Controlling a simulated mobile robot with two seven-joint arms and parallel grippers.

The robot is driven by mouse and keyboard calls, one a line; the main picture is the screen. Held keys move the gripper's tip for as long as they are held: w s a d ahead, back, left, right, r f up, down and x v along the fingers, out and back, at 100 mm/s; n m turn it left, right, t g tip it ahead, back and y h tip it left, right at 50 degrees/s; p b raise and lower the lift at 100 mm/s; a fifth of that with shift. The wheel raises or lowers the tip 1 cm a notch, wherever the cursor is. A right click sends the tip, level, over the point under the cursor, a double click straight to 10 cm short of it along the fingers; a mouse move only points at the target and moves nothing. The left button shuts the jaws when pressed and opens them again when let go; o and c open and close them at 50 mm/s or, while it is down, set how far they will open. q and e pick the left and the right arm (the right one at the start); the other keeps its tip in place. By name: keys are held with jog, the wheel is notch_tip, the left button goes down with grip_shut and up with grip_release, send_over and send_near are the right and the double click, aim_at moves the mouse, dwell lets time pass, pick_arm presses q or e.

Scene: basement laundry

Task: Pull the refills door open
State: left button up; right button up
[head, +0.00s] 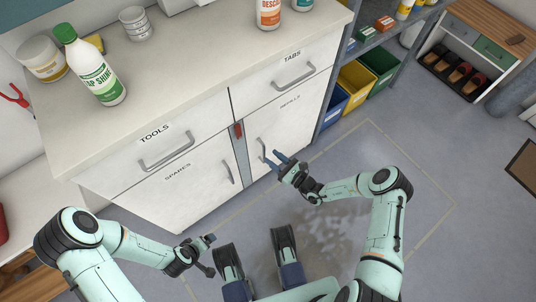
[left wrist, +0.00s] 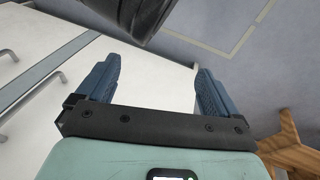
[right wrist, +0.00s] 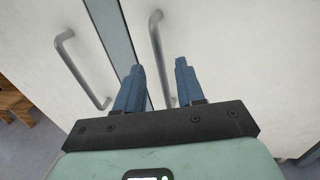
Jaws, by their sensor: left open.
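The refills door (head: 285,128) is the white lower right cabinet door under the TABS drawer, and it looks closed. Its upright grey bar handle (head: 262,149) is near its left edge; in the right wrist view the handle (right wrist: 156,48) runs down toward the gap between my fingers. My right gripper (head: 273,158) is at the handle, with its blue fingers (right wrist: 158,75) partly apart. I see no finger pressed on the bar, and cannot tell whether the fingers are around it. My left gripper (left wrist: 157,65) is open and empty, low in front of the spares door (head: 180,185).
The TOOLS drawer (head: 150,140) and TABS drawer (head: 285,75) have bar handles. A small red item (head: 238,131) is on the grey strip between the doors. Bins on a shelf (head: 380,62) stand right of the cabinet. The floor (head: 415,165) to the right is clear.

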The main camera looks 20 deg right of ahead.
pick_arm(q)
jog(key=shift+s+a+f+g+b, duration=0.15)
jog(key=shift+s+f+g+b, duration=0.15)
jog(key=shift+s+f, duration=0.55)
pick_arm(e)
jog(key=shift+x, duration=1.65)
grip_shut()
jog(key=shift+s, duration=0.1)
